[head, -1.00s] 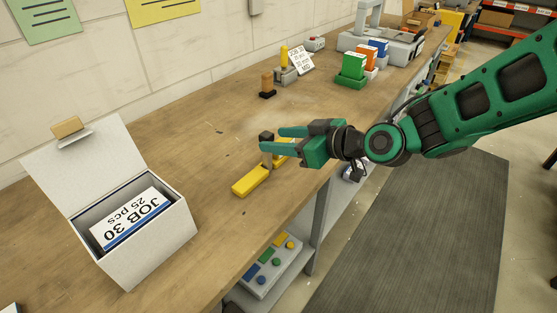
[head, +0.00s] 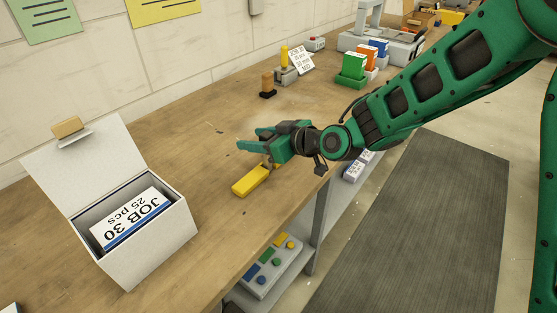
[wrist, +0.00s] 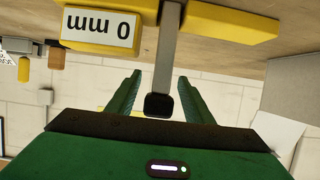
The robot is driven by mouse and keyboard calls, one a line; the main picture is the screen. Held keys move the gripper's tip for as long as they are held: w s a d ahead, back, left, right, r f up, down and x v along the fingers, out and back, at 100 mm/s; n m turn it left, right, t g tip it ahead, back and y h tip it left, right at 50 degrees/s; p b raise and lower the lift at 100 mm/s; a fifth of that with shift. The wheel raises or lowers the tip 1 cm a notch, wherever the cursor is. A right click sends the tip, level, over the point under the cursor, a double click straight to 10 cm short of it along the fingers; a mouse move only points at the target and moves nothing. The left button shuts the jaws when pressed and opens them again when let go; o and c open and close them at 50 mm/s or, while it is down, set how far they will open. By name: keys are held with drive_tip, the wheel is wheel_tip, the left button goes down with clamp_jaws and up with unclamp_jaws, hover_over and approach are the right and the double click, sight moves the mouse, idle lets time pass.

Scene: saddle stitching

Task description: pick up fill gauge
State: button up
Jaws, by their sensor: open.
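The fill gauge (head: 252,180) is a yellow bar lying on the wooden bench near its front edge. In the wrist view its yellow body (wrist: 230,24) carries a white "0 mm" label, and a grey post with a black tip (wrist: 158,105) stands out from it. My gripper (head: 252,139) is over the gauge's far end and hides the post's top in the head view. In the wrist view my gripper (wrist: 160,80) is open, with the black tip showing between its two green fingers. I cannot tell whether either finger touches it.
An open white box (head: 150,245) with a "JOB 30" stack stands on the bench at left. A brown-handled block (head: 267,85), a yellow-handled holder with a card (head: 286,66) and a green tray (head: 350,79) stand farther back. The bench (head: 190,150) left of my gripper is clear.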

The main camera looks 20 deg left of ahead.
drive_tip(key=shift+r, duration=0.1)
clamp_jaws()
